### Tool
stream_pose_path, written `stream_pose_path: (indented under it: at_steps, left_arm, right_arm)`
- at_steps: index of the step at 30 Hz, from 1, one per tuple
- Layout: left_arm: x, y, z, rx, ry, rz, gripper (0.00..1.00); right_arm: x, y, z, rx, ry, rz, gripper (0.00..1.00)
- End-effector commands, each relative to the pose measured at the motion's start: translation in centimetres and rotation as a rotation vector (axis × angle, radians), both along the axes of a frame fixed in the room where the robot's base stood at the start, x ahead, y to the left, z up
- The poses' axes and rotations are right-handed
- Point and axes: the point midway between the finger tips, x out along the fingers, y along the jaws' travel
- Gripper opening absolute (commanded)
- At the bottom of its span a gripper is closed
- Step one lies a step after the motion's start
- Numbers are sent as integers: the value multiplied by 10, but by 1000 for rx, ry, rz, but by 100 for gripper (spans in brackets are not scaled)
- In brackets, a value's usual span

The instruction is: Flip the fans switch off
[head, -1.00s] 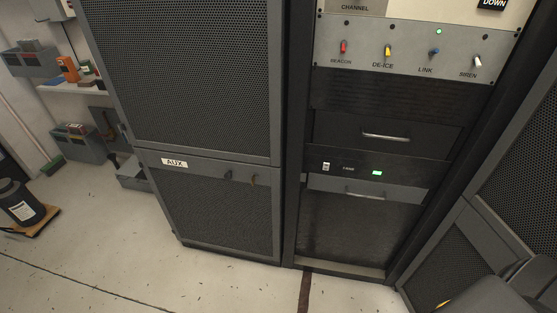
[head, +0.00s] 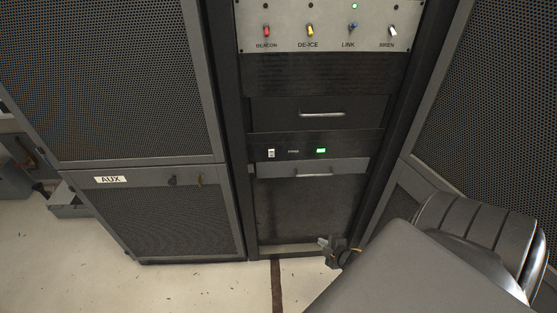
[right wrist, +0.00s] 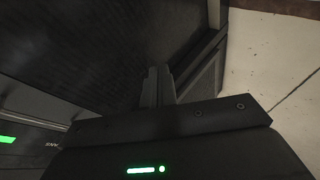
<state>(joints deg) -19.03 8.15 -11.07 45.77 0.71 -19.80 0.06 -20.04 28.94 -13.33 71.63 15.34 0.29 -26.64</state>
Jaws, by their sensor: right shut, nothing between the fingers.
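The fans switch (head: 271,153) is a small white rocker on a black panel strip in the middle rack, left of a small label and a lit green indicator (head: 321,150). Which way the rocker is tipped is too small to tell. My right gripper (head: 325,243) is low in front of the rack's base, below and right of the switch and apart from it. Its fingers (right wrist: 157,86) are shut and empty in the right wrist view. That view also shows part of the label and the green indicator (right wrist: 8,140) at the left edge. My left gripper is out of view.
Above is a panel (head: 330,28) with beacon, de-ice, link and siren toggles. Drawers with handles (head: 322,114) sit above and below the fans strip. The AUX cabinet (head: 165,210) stands left, another mesh cabinet (head: 480,110) right. Pale floor lies in front.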

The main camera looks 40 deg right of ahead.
Motion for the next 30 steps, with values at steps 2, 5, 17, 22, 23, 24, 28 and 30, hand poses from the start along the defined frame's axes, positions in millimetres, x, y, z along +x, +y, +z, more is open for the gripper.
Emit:
stream_pose_path:
  at_steps: [2,5,17,22,23,24,28,30]
  left_arm:
    - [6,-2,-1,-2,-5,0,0]
    - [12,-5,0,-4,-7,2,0]
    - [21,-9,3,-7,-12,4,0]
    - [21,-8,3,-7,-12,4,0]
    - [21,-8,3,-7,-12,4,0]
    - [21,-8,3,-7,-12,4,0]
    - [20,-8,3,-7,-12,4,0]
    - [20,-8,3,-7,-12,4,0]
  right_arm:
    - [45,-7,72,-140,-167,143,0]
    - [80,1,153,-296,-352,284,0]
    - [106,35,280,-534,-644,472,0]
    - [106,34,279,-533,-642,470,0]
    - [106,34,279,-533,-642,470,0]
    - [106,34,279,-533,-642,470,0]
    - [112,35,280,-533,-643,468,0]
    - [119,36,281,-532,-645,468,0]
